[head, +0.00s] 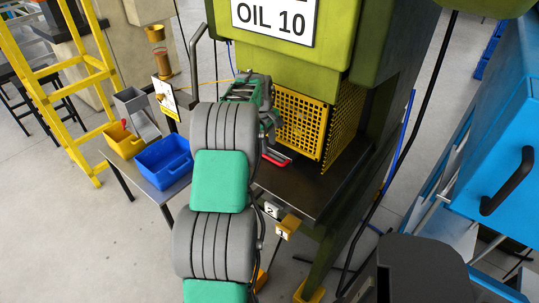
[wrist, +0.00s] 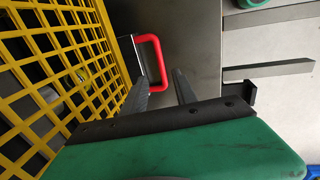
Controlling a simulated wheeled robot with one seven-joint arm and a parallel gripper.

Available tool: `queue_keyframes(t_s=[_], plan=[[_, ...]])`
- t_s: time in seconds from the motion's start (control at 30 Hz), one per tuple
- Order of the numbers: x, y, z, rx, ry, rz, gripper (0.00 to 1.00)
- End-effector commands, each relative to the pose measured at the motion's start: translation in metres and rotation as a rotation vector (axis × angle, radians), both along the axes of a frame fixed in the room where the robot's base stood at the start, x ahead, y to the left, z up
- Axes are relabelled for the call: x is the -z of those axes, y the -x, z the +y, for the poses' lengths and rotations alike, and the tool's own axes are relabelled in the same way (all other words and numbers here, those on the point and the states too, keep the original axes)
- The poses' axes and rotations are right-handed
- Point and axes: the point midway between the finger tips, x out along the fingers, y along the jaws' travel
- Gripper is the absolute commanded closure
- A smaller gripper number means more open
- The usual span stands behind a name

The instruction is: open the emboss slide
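A red U-shaped handle (head: 276,160) shows low at the front of the press, beside the yellow perforated guard (head: 300,122). In the wrist view the red handle (wrist: 163,60) stands just beyond my fingertips, with the guard (wrist: 55,70) to its left. The handle appears attached to a grey piece at the guard's edge; the slide body is mostly hidden behind the guard. My gripper (wrist: 164,80) is open, its two dark fingers apart and pointing toward the handle. I cannot tell whether they touch it. In the head view my gripper (head: 268,125) is partly hidden by my arm.
The dark press table (head: 310,192) has bare room right of the handle. Tags 2 (head: 271,210) and 1 (head: 282,232) hang at its front edge. A side table at left holds a blue bin (head: 163,162) and a yellow bin (head: 124,140). A blue cabinet (head: 490,150) stands right.

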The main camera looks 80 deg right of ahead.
Motion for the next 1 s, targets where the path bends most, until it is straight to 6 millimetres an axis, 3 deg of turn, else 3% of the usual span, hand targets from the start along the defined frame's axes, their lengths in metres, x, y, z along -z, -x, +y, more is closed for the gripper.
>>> queue_keyframes(t_s=[0.23, 0.4, 0.67, 1.0], plan=[[0.046, 0.003, -0.007, 0.002, -0.004, 0.000, 0.66], [0.064, 0.004, -0.011, 0.002, -0.001, -0.001, 0.66], [0.067, 0.004, -0.011, 0.002, 0.001, -0.001, 0.66], [0.067, 0.004, -0.011, 0.002, 0.001, -0.001, 0.94]])
